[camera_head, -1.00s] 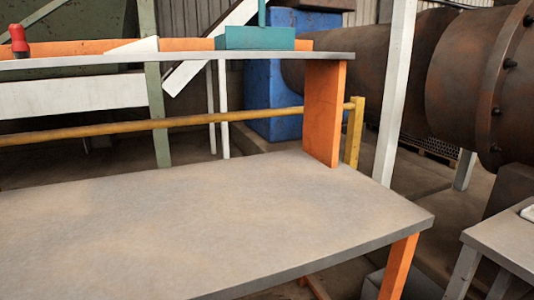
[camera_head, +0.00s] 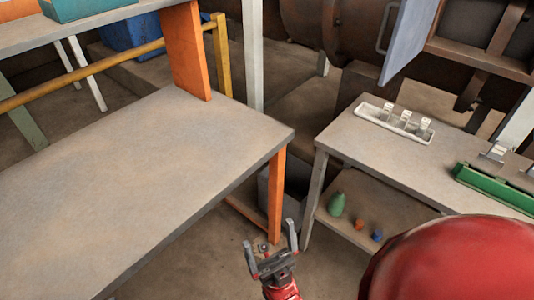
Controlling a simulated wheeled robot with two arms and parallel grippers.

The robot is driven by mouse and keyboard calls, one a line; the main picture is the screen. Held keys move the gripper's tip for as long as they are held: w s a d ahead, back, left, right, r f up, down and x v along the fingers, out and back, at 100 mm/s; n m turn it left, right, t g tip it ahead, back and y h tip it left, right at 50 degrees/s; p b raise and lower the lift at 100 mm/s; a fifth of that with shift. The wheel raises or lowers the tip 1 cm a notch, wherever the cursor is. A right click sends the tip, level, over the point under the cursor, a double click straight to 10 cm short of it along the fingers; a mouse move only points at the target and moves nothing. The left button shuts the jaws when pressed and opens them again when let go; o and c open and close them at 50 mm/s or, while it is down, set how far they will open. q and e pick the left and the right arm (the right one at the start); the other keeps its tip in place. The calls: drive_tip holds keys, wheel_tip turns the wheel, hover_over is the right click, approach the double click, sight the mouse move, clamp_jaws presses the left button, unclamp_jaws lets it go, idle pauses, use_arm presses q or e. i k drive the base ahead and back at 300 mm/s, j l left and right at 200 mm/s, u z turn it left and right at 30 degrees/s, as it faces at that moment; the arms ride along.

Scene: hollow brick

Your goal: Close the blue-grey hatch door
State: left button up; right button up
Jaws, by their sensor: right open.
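The blue-grey hatch door (camera_head: 408,38) stands at the top right, swung out from a rusty frame (camera_head: 480,55) with dark openings. A grey handle (camera_head: 386,28) is on its left side. The door's top is cut off by the picture edge. My right gripper (camera_head: 270,242) is at the bottom centre, open and empty, with its two fingers pointing up. It is well below and left of the door, apart from it. My left gripper is not in view.
A grey table with orange legs (camera_head: 140,150) fills the left. A second grey bench at right holds a white tray (camera_head: 372,118) and a green tray (camera_head: 490,190); small bottles stand on its lower shelf (camera_head: 345,215). Floor shows between the tables.

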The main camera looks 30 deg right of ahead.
sight(415, 19)
drive_tip(key=z, duration=2.1)
